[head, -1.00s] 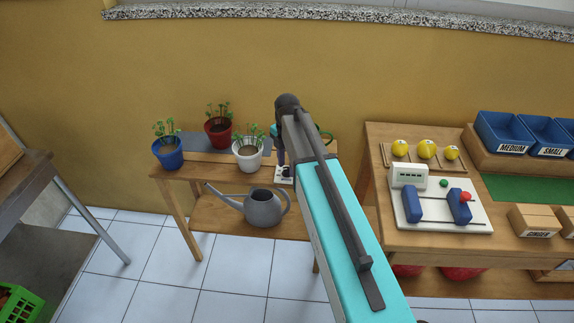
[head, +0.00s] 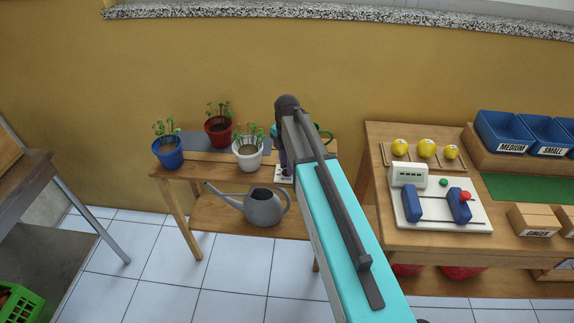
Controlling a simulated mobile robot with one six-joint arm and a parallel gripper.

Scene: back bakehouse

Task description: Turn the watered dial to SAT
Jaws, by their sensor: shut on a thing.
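A small white plate (head: 283,179) with dark lettering lies on the wooden plant bench (head: 218,178), at its right part. It looks like the face of the watered dial; its knob and pointer are hidden behind my gripper and arm. My gripper (head: 284,163) points down over the plate, mostly covered by my own arm. It is shut on the dial's knob, as far as the small visible part shows. The lettering is too small to read, so I cannot tell which mark the dial points at.
Blue (head: 168,155), red (head: 218,133) and white (head: 248,157) plant pots stand left of the plate. A grey watering can (head: 262,207) is on the lower shelf. A table with a white device board (head: 436,213) and blue bins (head: 503,133) stands to the right.

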